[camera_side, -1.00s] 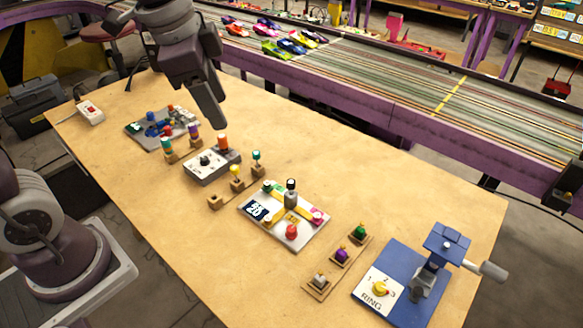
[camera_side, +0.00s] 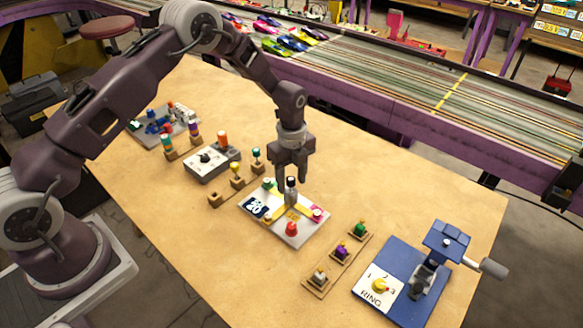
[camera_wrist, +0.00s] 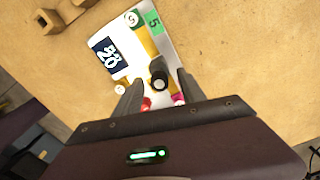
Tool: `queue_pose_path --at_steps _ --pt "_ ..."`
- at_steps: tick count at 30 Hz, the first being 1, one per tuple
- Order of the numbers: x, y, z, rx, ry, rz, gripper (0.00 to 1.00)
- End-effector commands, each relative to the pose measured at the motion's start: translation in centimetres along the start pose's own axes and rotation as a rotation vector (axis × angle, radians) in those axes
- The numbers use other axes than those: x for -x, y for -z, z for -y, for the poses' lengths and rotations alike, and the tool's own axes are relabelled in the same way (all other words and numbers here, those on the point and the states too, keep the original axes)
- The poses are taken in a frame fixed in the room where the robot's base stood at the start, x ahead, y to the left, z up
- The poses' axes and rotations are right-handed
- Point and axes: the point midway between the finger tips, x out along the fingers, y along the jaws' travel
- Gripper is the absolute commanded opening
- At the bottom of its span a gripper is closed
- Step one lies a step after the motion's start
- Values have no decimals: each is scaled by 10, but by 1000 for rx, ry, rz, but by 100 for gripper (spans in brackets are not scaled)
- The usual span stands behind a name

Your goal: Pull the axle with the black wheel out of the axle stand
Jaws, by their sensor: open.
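The black wheel (camera_side: 291,182) is at the top of an upright axle. A grey post (camera_side: 291,197), apparently the axle stand, is below it on a pale board marked 20 (camera_side: 302,237). The axle itself is mostly hidden. In the wrist view the black wheel (camera_wrist: 159,79) shows from above as a dark round with a pale centre. My gripper (camera_side: 290,175) is open and points down over the board. Its fingers (camera_wrist: 159,92) lie on either side of the wheel in the wrist view, with nothing held. I cannot tell whether they touch it.
The board also bears a red knob (camera_side: 292,230), a green piece (camera_side: 268,184) and a pink piece (camera_side: 317,215). Wooden holders with coloured pieces stand at left (camera_side: 236,185) and right (camera_side: 341,255). A blue fixture (camera_side: 424,265) stands at front right.

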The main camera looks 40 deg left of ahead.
Motion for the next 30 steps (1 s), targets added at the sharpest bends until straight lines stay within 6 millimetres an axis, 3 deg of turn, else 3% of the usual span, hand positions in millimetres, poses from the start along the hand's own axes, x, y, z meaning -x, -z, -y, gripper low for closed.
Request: queue_pose_path --at_steps 8,15,18,19,21,22,30 --pt "-3 0 0 1 0 1 47" --pt "-3 0 0 1 0 1 0" --pt "-3 0 0 2 0 1 0" --pt "-3 0 0 2 0 1 15" --pt "-3 0 0 2 0 1 1" --pt "-3 0 0 2 0 1 0" --pt "0 0 0 2 1 0 0"
